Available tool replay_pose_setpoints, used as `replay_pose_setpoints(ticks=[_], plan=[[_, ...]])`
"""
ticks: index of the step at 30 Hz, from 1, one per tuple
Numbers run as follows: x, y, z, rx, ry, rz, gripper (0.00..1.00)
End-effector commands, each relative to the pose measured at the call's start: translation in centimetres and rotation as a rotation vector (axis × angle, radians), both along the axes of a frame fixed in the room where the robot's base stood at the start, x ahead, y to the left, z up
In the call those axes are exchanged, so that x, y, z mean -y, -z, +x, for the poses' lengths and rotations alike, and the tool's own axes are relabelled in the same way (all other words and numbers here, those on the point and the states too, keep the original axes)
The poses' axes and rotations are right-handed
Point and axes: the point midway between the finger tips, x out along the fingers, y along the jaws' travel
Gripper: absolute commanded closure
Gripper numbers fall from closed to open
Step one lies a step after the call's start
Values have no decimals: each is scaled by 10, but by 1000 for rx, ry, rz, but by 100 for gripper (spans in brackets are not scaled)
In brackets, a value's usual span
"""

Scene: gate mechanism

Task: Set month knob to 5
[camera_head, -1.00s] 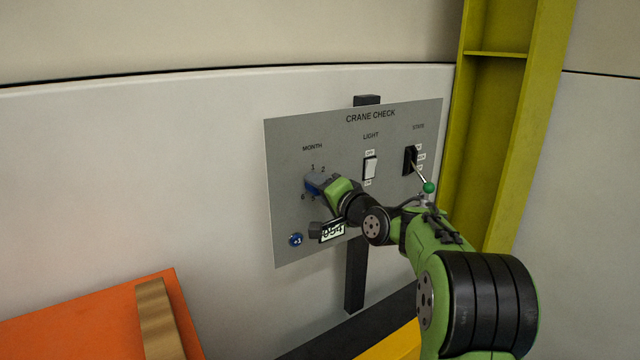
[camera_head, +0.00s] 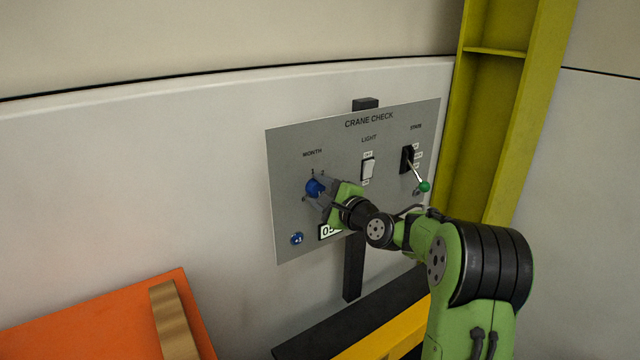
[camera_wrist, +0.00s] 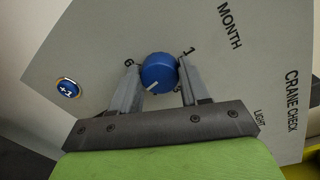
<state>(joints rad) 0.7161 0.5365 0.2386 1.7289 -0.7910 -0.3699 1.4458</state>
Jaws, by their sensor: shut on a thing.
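The blue month knob (camera_head: 315,187) is on the left of the grey "CRANE CHECK" panel (camera_head: 290,150), below the word MONTH. It also shows in the wrist view (camera_wrist: 158,72), with a white pointer line towards its lower left, on the side of my gripper's palm. A "1" shows at the knob's upper right and a "6" at its upper left there. My gripper (camera_wrist: 157,64) has one finger on each side of the knob and is shut on it. The other numbers are hidden or too small to read, so I cannot tell which one the pointer marks.
The panel also holds a blue "+1" button (camera_head: 297,238), a white light switch (camera_head: 368,169), a green-tipped lever (camera_head: 424,186) and a number display (camera_head: 325,232) partly hidden by my wrist. An orange board (camera_head: 90,320) is at lower left. A yellow-green post (camera_head: 500,130) stands at right.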

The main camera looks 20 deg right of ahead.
Motion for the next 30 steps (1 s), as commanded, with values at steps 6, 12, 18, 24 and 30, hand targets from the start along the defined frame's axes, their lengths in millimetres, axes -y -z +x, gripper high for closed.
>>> replay_pose_setpoints(ticks=[6, 12, 18, 24, 30], plan=[[2, 1, 0, -26, 2, 99, 85], [1, 1, 0, -34, 2, 143, 85], [1, 2, 0, -37, 2, 155, 85], [1, 2, 0, -36, 1, 154, 85], [1, 2, 0, -35, 1, 153, 36]])
